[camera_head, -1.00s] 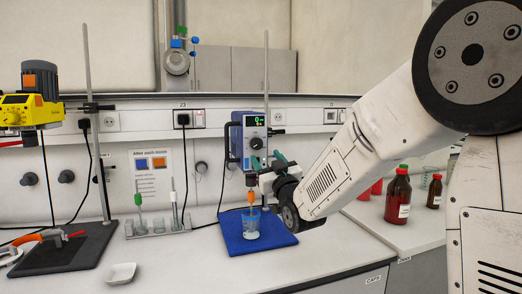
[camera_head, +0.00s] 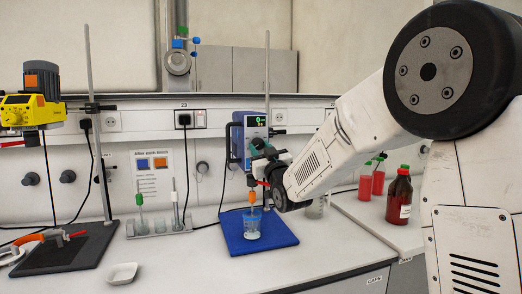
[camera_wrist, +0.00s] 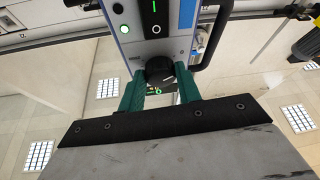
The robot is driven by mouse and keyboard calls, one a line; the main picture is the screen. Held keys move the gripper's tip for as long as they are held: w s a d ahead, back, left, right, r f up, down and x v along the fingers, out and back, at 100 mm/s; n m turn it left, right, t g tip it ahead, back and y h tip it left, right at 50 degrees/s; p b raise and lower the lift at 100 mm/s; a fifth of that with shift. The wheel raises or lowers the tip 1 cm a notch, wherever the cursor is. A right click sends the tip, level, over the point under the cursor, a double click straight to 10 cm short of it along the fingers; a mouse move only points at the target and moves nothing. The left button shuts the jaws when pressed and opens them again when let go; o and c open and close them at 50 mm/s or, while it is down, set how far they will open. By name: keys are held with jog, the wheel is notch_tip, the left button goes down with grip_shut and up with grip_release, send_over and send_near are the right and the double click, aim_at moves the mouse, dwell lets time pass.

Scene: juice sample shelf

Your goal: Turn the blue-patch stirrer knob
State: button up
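The stirrer with the blue front (camera_head: 255,121) and a lit green display hangs on a stand above the blue mat. Its dark knob (camera_wrist: 158,70) shows in the wrist view, facing me, between the two green fingers of my gripper (camera_wrist: 160,82). In the head view my gripper (camera_head: 259,154) is at the front of this stirrer, and its fingers and wrist cover the knob. The fingers stand on either side of the knob; whether they press on it or leave a thin gap I cannot tell. A beaker (camera_head: 251,228) stands below the stirrer.
A yellow stirrer with an orange patch (camera_head: 34,82) stands at the left. A rack with stirring rods (camera_head: 158,228), a white dish (camera_head: 122,273) and the blue mat (camera_head: 283,230) are on the bench. Brown and red bottles (camera_head: 399,198) stand at the right.

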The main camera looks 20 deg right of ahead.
jog(key=shift+a+m+h, duration=0.1)
jog(key=shift+m+h, duration=0.3)
jog(key=shift+m, duration=0.2)
jog(key=m+h, duration=0.2)
jog(key=m, duration=0.2)
jog(key=shift+a, duration=0.15)
jog(key=m+h, duration=0.1)
jog(key=m, duration=0.1)
jog(key=m+h, duration=0.1)
jog(key=m, duration=0.1)
jog(key=m+h, duration=0.1)
jog(key=m, duration=0.2)
jog(key=shift+a+g+h, duration=0.25)
jog(key=shift+g+h, duration=0.05)
jog(key=shift+h, duration=0.1)
jog(key=m+h, duration=0.1)
jog(key=m, duration=0.2)
jog(key=m+g+h, duration=0.1)
jog(key=m, duration=0.2)
jog(key=shift+a+r+g, duration=0.15)
jog(key=shift+r+g, duration=0.05)
jog(key=shift+g, duration=0.1)
jog(key=m+g, duration=0.1)
jog(key=m, duration=0.1)
jog(key=m+g+h, duration=0.1)
jog(key=m, duration=0.2)
jog(key=shift+r+m, duration=0.2)
jog(key=shift+m, duration=0.1)
jog(key=o, duration=1)
